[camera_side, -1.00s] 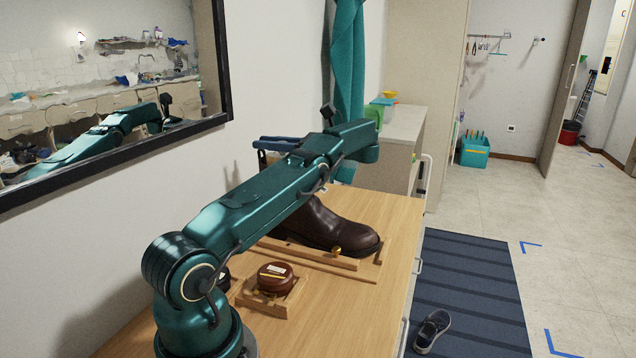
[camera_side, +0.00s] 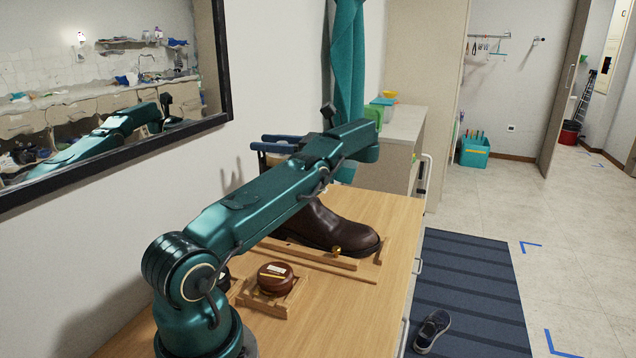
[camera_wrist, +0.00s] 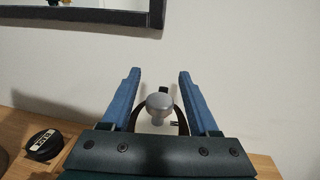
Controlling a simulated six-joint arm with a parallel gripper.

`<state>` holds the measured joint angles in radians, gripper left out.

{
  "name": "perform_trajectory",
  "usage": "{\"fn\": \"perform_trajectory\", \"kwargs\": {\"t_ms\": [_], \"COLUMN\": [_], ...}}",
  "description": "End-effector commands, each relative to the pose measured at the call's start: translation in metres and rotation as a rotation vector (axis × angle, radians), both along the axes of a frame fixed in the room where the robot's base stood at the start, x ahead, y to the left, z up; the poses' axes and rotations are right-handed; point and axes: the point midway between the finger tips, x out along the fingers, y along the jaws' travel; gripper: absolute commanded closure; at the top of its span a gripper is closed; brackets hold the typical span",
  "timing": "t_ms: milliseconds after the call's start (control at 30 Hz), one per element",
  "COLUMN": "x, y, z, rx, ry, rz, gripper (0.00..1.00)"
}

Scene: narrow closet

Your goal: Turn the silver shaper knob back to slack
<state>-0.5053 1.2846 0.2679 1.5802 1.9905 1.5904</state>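The silver knob (camera_wrist: 158,104) shows in the wrist view as a round grey head between my two blue fingers. Clear gaps remain on both sides of it, and neither finger touches it. My gripper (camera_wrist: 158,84) is open there. In the side view my gripper (camera_side: 274,147) is above the wooden bench, pointing left toward the wall. The silver knob cannot be made out in that view. A dark brown boot (camera_side: 325,226) stands on the bench, partly behind my arm, with a small brass knob (camera_side: 336,250) in front of it.
A brown round tin (camera_side: 275,278) sits in a wooden holder (camera_side: 290,306) on the bench. A black labelled tin (camera_wrist: 42,145) lies left in the wrist view. The wall and a dark-framed mirror (camera_side: 120,145) are close. The bench's front right is bare.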

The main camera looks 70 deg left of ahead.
Motion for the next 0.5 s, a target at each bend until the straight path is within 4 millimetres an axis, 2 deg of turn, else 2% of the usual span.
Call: {"fn": "perform_trajectory", "kwargs": {"t_ms": [500], "x": [0.0006], "y": [0.0006], "z": [0.0007], "rx": [-0.002], "ry": [0.003], "rz": [-0.03], "gripper": [0.39]}}
